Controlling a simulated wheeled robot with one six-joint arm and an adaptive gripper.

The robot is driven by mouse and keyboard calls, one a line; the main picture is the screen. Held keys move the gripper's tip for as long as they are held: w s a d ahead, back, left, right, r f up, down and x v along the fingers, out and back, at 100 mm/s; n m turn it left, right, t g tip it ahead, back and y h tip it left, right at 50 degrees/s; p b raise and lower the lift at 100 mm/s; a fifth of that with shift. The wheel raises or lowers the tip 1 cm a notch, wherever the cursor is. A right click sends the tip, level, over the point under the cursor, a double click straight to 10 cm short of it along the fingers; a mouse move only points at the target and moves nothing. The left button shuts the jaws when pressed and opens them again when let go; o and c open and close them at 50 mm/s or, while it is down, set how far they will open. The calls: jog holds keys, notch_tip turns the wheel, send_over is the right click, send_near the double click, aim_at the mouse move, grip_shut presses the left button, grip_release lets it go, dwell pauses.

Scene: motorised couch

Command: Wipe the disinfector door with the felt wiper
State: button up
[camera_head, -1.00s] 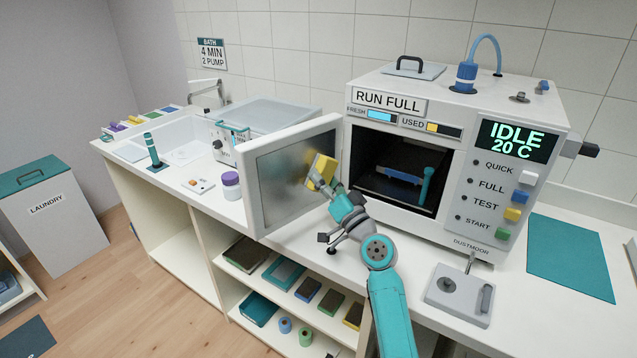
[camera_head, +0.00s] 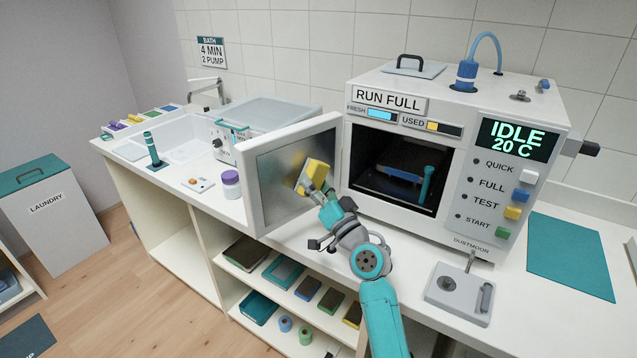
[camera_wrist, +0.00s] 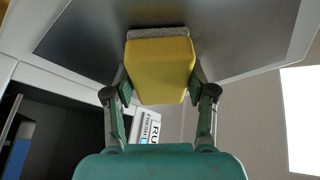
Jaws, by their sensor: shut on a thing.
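The disinfector (camera_head: 470,150) stands on the counter with its door (camera_head: 275,160) swung open to the left. The door's grey inner panel faces my arm. My gripper (camera_head: 318,195) is shut on the yellow felt wiper (camera_head: 314,174), in front of the panel's right half. In the wrist view the wiper (camera_wrist: 160,68) sits between both fingers, its grey felt (camera_wrist: 158,32) turned to the door panel (camera_wrist: 90,35). The felt appears at or very near the panel; contact cannot be told for certain. The panel shows a faint yellowish reflection near the wiper.
Inside the disinfector chamber lie a blue item and a teal upright item (camera_head: 426,184). A purple-lidded jar (camera_head: 231,186) stands left of the door. A grey box with a lever (camera_head: 459,295) sits on the front counter. Shelves (camera_head: 290,290) with trays lie below.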

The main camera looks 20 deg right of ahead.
aim_at(326, 175)
jog(key=shift+s+a, duration=0.4)
jog(key=shift+a, duration=0.7)
jog(key=shift+s+a, duration=0.35)
jog(key=shift+a, duration=0.7)
jog(key=shift+s+a, duration=0.4)
jog(key=shift+a, duration=0.7)
jog(key=shift+w+r, duration=0.1)
jog(key=shift+r, duration=0.3)
jog(key=shift+w+d, duration=0.65)
jog(key=shift+d, duration=1)
jog(key=shift+w+d, duration=0.6)
jog(key=shift+d, duration=1.05)
jog(key=shift+w+d, duration=0.65)
jog(key=shift+d, duration=1)
jog(key=shift+s+a, duration=0.45)
jog(key=shift+a, duration=0.75)
jog(key=shift+s+a, duration=0.45)
jog(key=shift+a, duration=0.75)
jog(key=shift+s+a, duration=0.45)
jog(key=shift+a, duration=0.75)
jog(key=shift+s+a, duration=0.35)
jog(key=shift+a, duration=0.35)
jog(key=shift+s+a, duration=0.35)
jog(key=shift+a, duration=0.3)
jog(key=shift+s, duration=0.1)
